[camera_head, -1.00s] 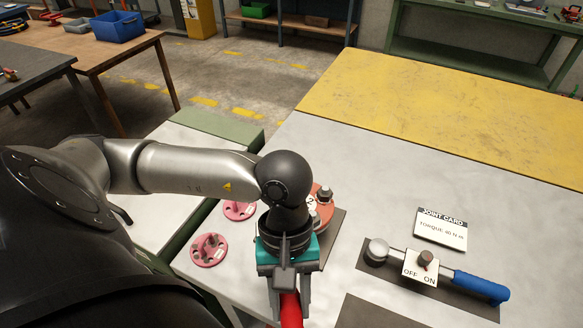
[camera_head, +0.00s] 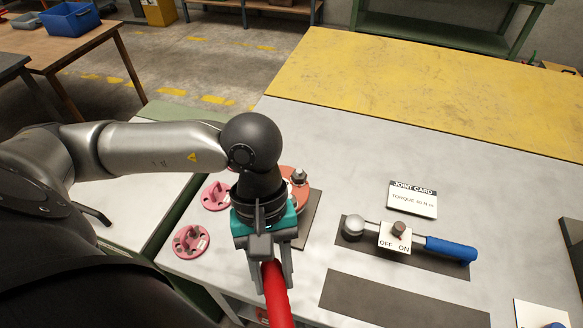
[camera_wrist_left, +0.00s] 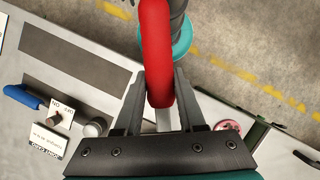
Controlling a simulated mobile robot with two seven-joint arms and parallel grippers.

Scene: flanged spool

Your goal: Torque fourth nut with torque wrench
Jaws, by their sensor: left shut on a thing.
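My left gripper (camera_head: 268,274) is shut on the red handle (camera_head: 278,300) of a tool, whose far end runs out of the head view. In the left wrist view the red handle (camera_wrist_left: 156,55) lies between the fingers, with a pale metal shaft below. The orange-red flange (camera_head: 296,188) stands behind my left gripper, partly hidden by it; one nut (camera_head: 299,175) shows on it. A blue-handled wrench (camera_head: 445,248) with a round metal head lies on a dark mat. At the top of the left wrist view, a teal and dark part (camera_wrist_left: 182,42) may belong to my right arm; its jaws are unclear.
An OFF/ON plate with a knob (camera_head: 398,232) sits by the blue-handled wrench. Behind is a joint card (camera_head: 412,199) about torque. An empty dark mat (camera_head: 395,300) lies in front. Two pink flanged discs (camera_head: 191,240) (camera_head: 216,195) lie left. The yellow back area (camera_head: 430,90) is clear.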

